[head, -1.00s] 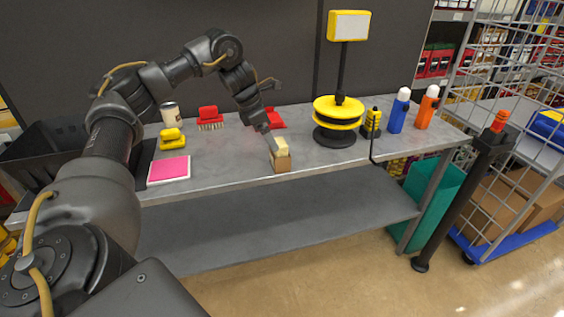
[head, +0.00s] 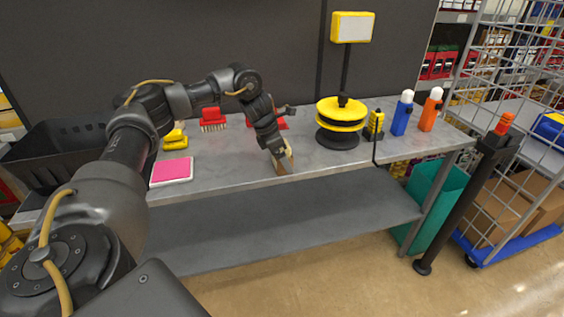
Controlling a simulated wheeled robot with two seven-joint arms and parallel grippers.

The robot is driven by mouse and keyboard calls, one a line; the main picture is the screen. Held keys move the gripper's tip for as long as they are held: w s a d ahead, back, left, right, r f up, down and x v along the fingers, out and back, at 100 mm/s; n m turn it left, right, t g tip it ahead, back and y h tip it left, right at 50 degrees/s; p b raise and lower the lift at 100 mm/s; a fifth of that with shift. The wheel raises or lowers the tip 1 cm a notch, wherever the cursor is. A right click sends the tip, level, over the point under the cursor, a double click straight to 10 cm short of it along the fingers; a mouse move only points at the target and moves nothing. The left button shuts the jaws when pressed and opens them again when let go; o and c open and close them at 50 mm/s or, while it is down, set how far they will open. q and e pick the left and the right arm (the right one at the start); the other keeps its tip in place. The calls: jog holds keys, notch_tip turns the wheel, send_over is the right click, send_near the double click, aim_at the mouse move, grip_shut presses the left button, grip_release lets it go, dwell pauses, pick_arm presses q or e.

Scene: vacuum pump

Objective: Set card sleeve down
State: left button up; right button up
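The card sleeve (head: 285,168), a small tan cardboard piece, is at the front edge of the grey bench and looks tilted. My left gripper (head: 277,150) reaches down from the upper left and is right at the sleeve, covering much of it. The fingers are small and partly hidden, so I cannot tell whether they are shut on the sleeve or only beside it. I also cannot tell whether the sleeve's underside touches the bench. My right gripper is not in view.
The grey bench (head: 225,171) holds a pink pad (head: 171,171), a red brush (head: 213,118), a yellow item (head: 175,140), a yellow-and-black reel (head: 340,120), and blue (head: 402,114) and orange (head: 431,110) bottles. The bench top is clear between pad and sleeve.

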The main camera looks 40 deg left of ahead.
pick_arm(q)
jog(key=c, duration=1.1)
jog(key=shift+c, duration=0.2)
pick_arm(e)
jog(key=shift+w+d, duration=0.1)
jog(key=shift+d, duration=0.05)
pick_arm(q)
jog(key=shift+r, duration=0.15)
jog(key=shift+w+r, duration=0.1)
jog(key=shift+r, duration=0.45)
jog(key=shift+r+b, duration=0.4)
jog(key=shift+r, duration=0.55)
jog(key=s+d+r, duration=0.8)
jog(key=d+r, duration=0.1)
jog(key=d, duration=0.2)
jog(key=shift+d+r+p, duration=0.35)
jog(key=shift+p, duration=0.05)
